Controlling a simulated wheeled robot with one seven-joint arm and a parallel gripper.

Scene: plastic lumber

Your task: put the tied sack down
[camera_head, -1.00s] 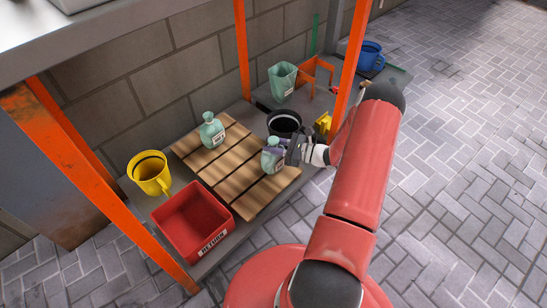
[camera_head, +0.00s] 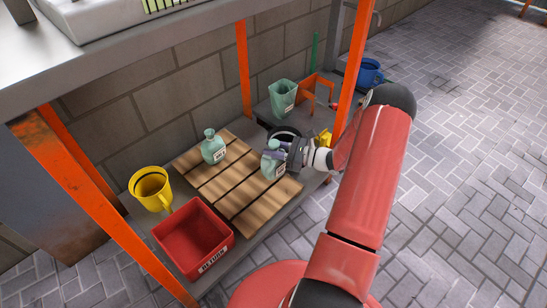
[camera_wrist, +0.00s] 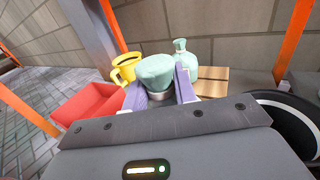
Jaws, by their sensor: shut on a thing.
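The tied sack is pale green with a narrow neck and a label (camera_head: 273,163). My gripper (camera_head: 281,151) is shut on it near the neck, from the right side. The sack is upright over the right part of a slatted wooden pallet (camera_head: 240,187); whether its base touches the slats I cannot tell. In the wrist view the sack (camera_wrist: 155,72) sits between both fingers. A second, similar green sack (camera_head: 213,147) stands at the back of the pallet, apart from the held one, and also shows in the wrist view (camera_wrist: 182,60).
A red bin (camera_head: 193,237) stands in front of the pallet, and a yellow mug (camera_head: 151,188) at its left. Orange posts (camera_head: 354,70) frame the shelf. The pallet's middle is clear.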

